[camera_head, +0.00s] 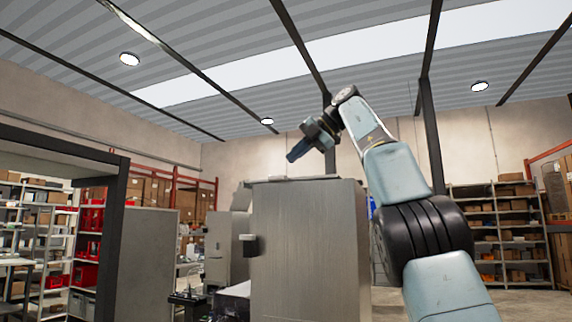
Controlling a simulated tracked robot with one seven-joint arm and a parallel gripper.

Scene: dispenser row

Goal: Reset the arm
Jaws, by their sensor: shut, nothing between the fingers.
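My gripper (297,151) is at the end of my raised, bent arm, in the middle of the head view. It points down and to the left. Its dark fingers look closed together, with nothing held. It is above the top edge of a tall grey metal cabinet (308,245), and a gap shows between them in the picture. How far the cabinet is from the gripper in depth I cannot tell.
A small dark fitting (248,245) sticks out from the cabinet's left side. A dark frame post (110,240) stands at left. Shelves with boxes stand at the far left (40,225) and far right (500,235).

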